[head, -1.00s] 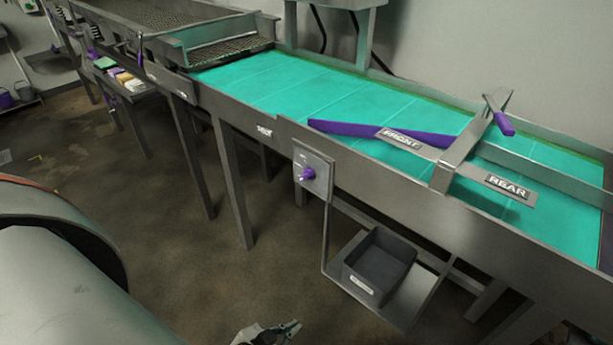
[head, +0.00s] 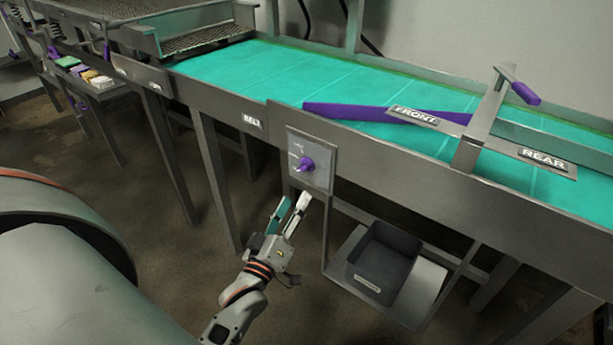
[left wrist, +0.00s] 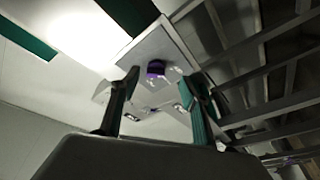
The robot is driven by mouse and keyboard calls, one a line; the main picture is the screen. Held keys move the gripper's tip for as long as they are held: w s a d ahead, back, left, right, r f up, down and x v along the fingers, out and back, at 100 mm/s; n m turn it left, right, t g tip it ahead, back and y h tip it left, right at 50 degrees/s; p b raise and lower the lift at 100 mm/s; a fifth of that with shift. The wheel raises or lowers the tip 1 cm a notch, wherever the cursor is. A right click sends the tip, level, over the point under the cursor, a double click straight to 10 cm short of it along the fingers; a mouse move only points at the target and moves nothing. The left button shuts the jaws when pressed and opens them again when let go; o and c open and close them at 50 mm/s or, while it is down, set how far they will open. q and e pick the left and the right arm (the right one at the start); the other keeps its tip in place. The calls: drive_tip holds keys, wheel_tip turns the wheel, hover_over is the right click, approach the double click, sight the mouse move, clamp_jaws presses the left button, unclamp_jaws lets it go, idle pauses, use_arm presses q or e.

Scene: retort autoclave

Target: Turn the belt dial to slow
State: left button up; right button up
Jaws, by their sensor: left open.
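The belt dial is a purple knob (head: 305,163) on a grey square plate (head: 322,176) on the front of the conveyor. The marks around it are too small to read. My left gripper (head: 292,208) is open and empty, just below and slightly left of the plate, apart from the knob. In the left wrist view the knob (left wrist: 155,69) shows beyond and between the two fingers (left wrist: 160,92). My right gripper is not in view.
The conveyor has a teal belt (head: 270,72) with a purple diverter bar (head: 350,111) across it. A dark bin (head: 384,262) sits on a shelf (head: 428,290) below, right of my left gripper. A conveyor leg (head: 215,180) stands to the left.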

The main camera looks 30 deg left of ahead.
sight(302, 170)
use_arm(q)
drive_tip(key=shift+n+t+y, duration=0.4)
drive_tip(key=shift+n, duration=0.4)
drive_tip(key=shift+s+a+r+x, duration=0.1)
drive_tip(key=shift+a+r+x, duration=0.1)
drive_tip(key=shift+x, duration=1.35)
drive_tip(key=shift+s+a+r+x, duration=0.15)
drive_tip(key=shift+r+x, duration=0.1)
drive_tip(key=shift+x, duration=1.3)
drive_tip(key=shift+s+a+r+x, duration=0.1)
drive_tip(key=shift+a+r+x, duration=0.1)
drive_tip(key=shift+x, duration=1.35)
drive_tip(key=c, duration=1.1)
